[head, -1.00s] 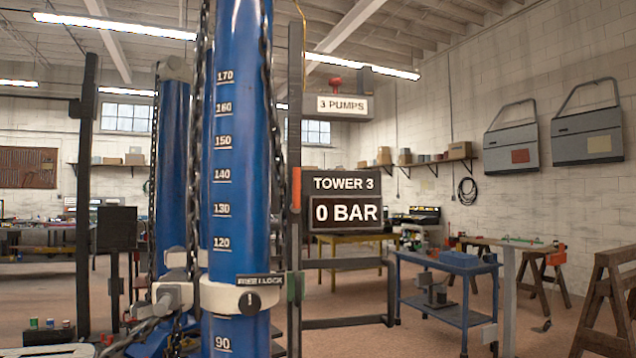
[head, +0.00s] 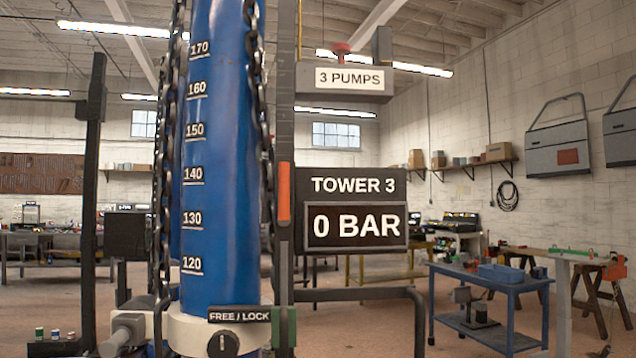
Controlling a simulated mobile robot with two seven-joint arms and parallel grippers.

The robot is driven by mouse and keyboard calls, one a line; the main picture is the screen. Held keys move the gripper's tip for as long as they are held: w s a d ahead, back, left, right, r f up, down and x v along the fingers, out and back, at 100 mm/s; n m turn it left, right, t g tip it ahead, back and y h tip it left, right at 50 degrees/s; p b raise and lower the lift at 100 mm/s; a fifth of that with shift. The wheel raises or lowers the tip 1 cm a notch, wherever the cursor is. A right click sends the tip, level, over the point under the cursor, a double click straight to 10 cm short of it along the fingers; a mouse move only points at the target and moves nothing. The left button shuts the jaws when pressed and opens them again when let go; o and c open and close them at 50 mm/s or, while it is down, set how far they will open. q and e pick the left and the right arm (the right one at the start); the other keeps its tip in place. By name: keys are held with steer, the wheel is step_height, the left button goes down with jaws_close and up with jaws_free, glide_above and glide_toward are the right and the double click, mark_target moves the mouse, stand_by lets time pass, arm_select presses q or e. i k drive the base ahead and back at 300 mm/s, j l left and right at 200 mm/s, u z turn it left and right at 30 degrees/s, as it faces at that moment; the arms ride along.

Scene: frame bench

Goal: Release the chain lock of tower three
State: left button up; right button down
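Tower three is a blue column (head: 213,150) with white height marks, seen left of centre in the head view. Dark chains (head: 258,110) hang along both its sides. A white collar (head: 185,330) wraps the column low in the picture. On it is the chain lock, a round black knob (head: 223,344) with a small pale mark, under a black FREE / LOCK label (head: 239,314). The mark looks roughly upright; which word it points to is not clear. The display (head: 354,222) reads TOWER 3, 0 BAR. Neither of my grippers is in view.
A 3 PUMPS box (head: 345,80) with a red button (head: 341,48) is mounted above the display. A dark post (head: 93,200) stands at left. A blue trolley (head: 490,280) stands at right beyond a low dark rail (head: 350,294). Open floor lies between.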

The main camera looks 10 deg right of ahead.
mark_target(284, 217)
steer(key=i+l, duration=0.75)
steer(key=l, duration=0.15)
steer(key=j+u, duration=0.05)
